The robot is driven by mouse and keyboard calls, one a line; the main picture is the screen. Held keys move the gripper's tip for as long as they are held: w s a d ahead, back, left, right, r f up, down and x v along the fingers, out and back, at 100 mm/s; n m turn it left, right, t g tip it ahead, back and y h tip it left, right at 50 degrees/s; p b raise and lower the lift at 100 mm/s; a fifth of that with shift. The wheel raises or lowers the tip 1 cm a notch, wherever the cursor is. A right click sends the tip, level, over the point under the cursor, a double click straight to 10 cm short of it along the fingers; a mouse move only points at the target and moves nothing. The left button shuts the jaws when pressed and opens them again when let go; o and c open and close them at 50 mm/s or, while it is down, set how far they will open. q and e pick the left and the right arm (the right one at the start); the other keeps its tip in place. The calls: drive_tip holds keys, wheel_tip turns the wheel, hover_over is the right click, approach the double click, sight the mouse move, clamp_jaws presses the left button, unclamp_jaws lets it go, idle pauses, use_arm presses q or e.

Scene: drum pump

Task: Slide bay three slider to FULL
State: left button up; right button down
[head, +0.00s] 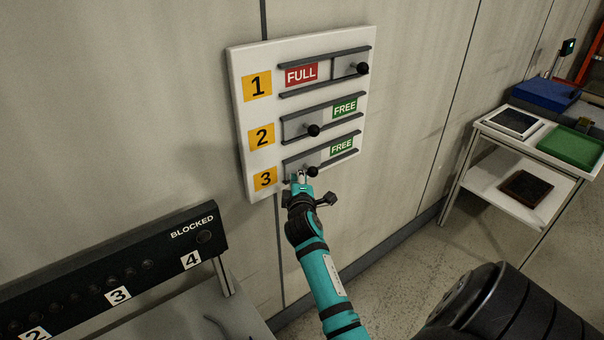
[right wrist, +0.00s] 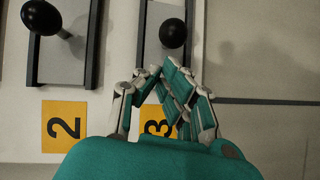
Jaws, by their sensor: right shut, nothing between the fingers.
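The white status board (head: 240,110) hangs on the wall with three numbered slider rows. The bay three slider is a grey plate (head: 297,163) with a black knob (head: 312,171); it covers the left part of its row, and the green FREE label (head: 342,145) shows to its right. My right gripper (head: 301,176) is shut and empty at the left of the bay three knob, close to the board. In the right wrist view the closed fingers (right wrist: 158,75) are below the knob (right wrist: 173,33), with a small gap in the picture. My left gripper is not in view.
Bay one's slider (head: 345,68) is at the right with red FULL (head: 301,74) showing. Bay two's slider (head: 300,125) is at the left with FREE (head: 345,107) showing. A dark numbered rack (head: 110,265) stands lower left, and a white cart (head: 535,150) at the right.

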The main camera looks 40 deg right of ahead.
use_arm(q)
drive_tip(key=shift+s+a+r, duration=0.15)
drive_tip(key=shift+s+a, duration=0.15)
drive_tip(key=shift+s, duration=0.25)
use_arm(e)
drive_tip(key=shift+d, duration=0.55)
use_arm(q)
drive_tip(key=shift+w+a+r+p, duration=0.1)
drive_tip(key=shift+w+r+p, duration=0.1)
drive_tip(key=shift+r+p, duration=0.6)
use_arm(e)
drive_tip(key=s+d, duration=0.2)
drive_tip(key=d, duration=1.4)
drive_tip(key=shift+d, duration=0.2)
drive_tip(key=shift+r, duration=0.1)
drive_tip(key=shift+w, duration=0.1)
